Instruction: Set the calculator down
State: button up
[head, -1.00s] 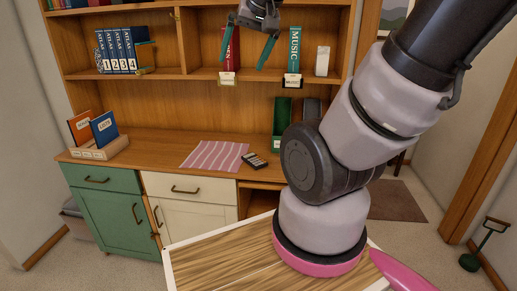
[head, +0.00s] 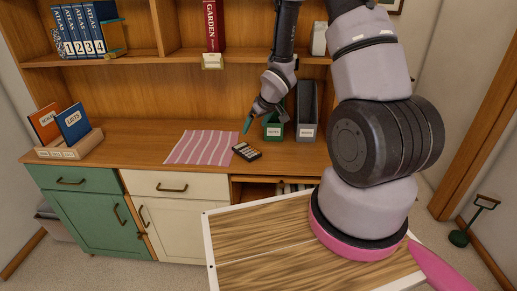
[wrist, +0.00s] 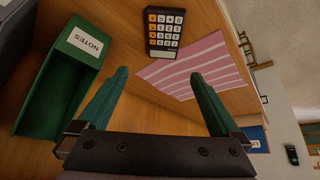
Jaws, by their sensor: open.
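The calculator (head: 246,151) is small and dark with pale keys. It lies flat on the wooden desktop by the right edge of a pink striped cloth (head: 203,148). In the wrist view the calculator (wrist: 164,32) shows orange and white keys and lies beyond the fingertips, clear of them. The striped cloth (wrist: 197,66) shows beside it. My gripper (head: 254,118) is above the desk, just behind and above the calculator. Its green fingers are spread with nothing between them in the wrist view (wrist: 158,74).
A green NOTES box (head: 273,127) and a grey holder (head: 307,112) stand right of the calculator. A wooden book holder (head: 70,147) is at the desk's left. A shelf (head: 135,58) with books runs above. Bare desktop shows left of the cloth.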

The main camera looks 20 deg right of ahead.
send_near(246, 149)
jog(key=shift+w+d+f, duration=0.1)
jog(key=shift+w+f, duration=0.1)
jog(key=shift+f, duration=0.25)
jog(key=shift+w+f, duration=0.25)
jog(key=shift+f, duration=0.25)
jog(key=shift+x, duration=3.05)
jog(key=shift+s+a, duration=0.15)
jog(key=shift+a, duration=0.05)
jog(key=c, duration=1.3)
